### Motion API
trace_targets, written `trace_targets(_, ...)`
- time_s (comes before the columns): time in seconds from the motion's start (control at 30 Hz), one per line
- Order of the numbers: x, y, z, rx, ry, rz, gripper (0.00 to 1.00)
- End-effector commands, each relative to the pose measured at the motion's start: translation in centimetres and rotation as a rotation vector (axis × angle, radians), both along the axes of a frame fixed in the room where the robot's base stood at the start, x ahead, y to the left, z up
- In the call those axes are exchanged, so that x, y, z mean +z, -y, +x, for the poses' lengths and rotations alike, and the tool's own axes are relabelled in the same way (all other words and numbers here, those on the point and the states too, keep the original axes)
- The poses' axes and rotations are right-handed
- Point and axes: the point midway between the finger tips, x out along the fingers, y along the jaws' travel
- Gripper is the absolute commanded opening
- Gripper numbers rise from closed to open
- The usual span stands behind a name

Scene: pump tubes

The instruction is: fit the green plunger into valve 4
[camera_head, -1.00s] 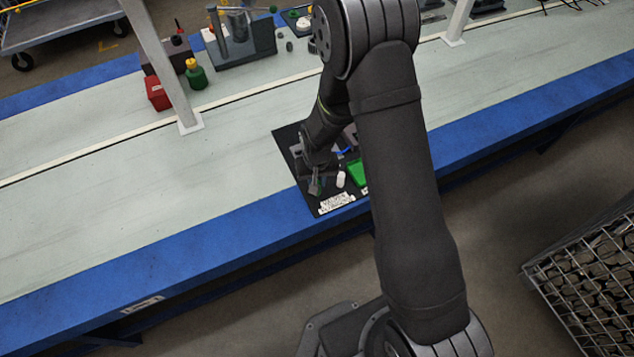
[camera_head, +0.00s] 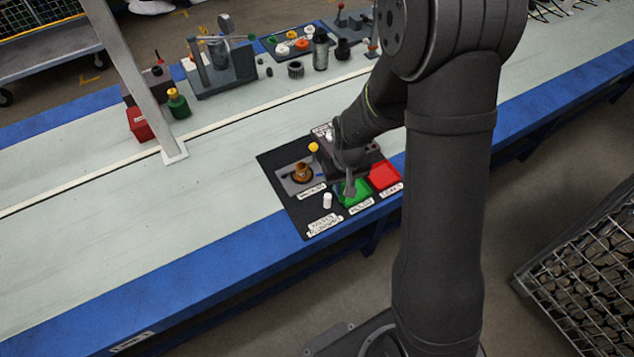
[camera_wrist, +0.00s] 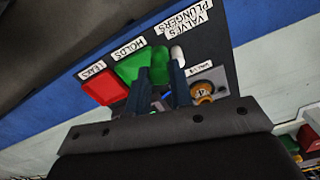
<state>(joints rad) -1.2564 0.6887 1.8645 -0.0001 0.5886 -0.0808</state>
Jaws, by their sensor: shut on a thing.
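Valve 4 (camera_head: 302,172), a brass body marked 4, stands on a grey plate on the black mat (camera_head: 272,172); it also shows in the wrist view (camera_wrist: 202,91). My gripper (camera_head: 350,188) is right of it, over the green HOLDS tray (camera_head: 361,189). In the wrist view, my gripper (camera_wrist: 160,65) has its fingers slightly apart, shut on a small green piece that I take for the green plunger.
A white plunger (camera_head: 327,201) stands on the mat left of the green tray. A red LEAKS tray (camera_head: 384,176) lies on the right. A yellow-topped piece (camera_head: 313,147) stands behind valve 4. The belt (camera_head: 225,195) left of the mat is clear.

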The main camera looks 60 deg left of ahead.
Motion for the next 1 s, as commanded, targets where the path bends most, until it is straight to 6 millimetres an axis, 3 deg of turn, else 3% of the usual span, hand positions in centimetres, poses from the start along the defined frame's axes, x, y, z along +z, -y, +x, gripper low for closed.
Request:
trace_targets(0.3, -0.5, -10.8, -0.6, 0.187, 0.002, 0.003, 0.0)
trace_targets(0.5, -0.6, -16.4, -1.8, 0.298, 0.001, 0.002, 0.0)
trace_targets(0.63, -0.6, -18.6, -2.3, 0.341, 0.002, 0.003, 0.0)
trace_targets(0.77, -0.9, -19.5, -2.7, 0.362, 0.001, 0.001, 0.0)
trace_targets(1.0, -4.0, -19.6, -2.7, 0.366, 0.001, 0.0, 0.0)
